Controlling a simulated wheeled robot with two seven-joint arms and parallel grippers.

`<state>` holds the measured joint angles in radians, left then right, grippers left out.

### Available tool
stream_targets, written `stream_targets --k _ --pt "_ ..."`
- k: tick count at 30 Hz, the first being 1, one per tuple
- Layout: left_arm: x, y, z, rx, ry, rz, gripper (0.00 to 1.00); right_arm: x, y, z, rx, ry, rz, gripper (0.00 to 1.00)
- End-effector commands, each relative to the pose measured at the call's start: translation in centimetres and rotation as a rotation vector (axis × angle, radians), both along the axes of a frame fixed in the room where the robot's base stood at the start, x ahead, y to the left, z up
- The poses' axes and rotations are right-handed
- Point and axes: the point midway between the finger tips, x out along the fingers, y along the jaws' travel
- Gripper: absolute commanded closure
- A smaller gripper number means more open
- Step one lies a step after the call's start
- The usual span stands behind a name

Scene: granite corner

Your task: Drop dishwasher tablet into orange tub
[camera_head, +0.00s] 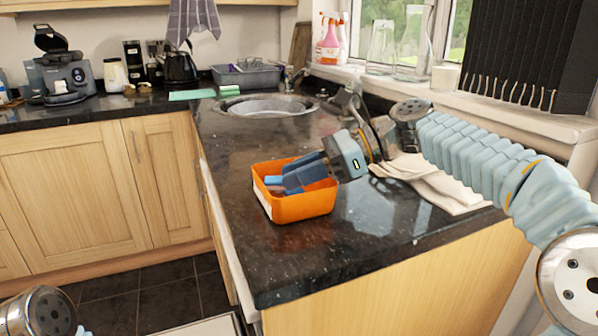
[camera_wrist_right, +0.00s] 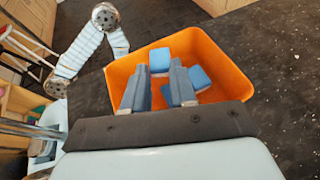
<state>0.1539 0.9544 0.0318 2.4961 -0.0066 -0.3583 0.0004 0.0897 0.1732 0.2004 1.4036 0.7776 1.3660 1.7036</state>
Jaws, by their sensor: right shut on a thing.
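The orange tub (camera_head: 305,206) stands on the dark granite counter, near its front left edge; its wall also shows in the right wrist view (camera_wrist_right: 232,75). My right gripper (camera_head: 287,180) reaches from the right over the tub, with its fingers down inside the opening. It is shut on a blue dishwasher tablet, which the fingers largely hide. In the right wrist view, blue tablets show in the tub, one beyond the fingertips (camera_wrist_right: 160,57) and one beside the right finger (camera_wrist_right: 199,78). My left gripper is out of view; only part of my left arm shows.
A folded cream cloth (camera_head: 425,180) lies right of the tub, under my right arm. The sink (camera_head: 268,106) is behind, with a grey basin (camera_head: 247,76) beyond it. The counter in front of the tub is clear down to its edge.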

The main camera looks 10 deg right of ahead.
Motion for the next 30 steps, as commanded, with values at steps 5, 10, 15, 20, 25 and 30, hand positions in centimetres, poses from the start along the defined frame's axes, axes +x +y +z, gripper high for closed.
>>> stream_targets --k 5,10,15,20,25,30 --pt "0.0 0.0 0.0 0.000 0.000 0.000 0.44 0.0 0.0 -0.1 0.000 0.000 0.000 1.00" --pt "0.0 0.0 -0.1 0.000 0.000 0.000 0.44 0.0 0.0 -0.2 0.000 -0.001 0.000 0.60" --pt "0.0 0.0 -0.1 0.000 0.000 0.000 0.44 0.0 0.0 -0.2 0.000 -0.001 0.000 0.48" --pt "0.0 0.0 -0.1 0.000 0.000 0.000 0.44 0.0 0.0 -0.2 0.000 -0.001 0.000 0.48" --pt "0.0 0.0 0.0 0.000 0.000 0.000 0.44 0.0 -1.0 0.5 0.000 -0.002 -0.003 0.48" --pt "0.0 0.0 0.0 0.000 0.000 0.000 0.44 -0.5 -4.4 1.9 0.000 -0.003 -0.005 0.48"
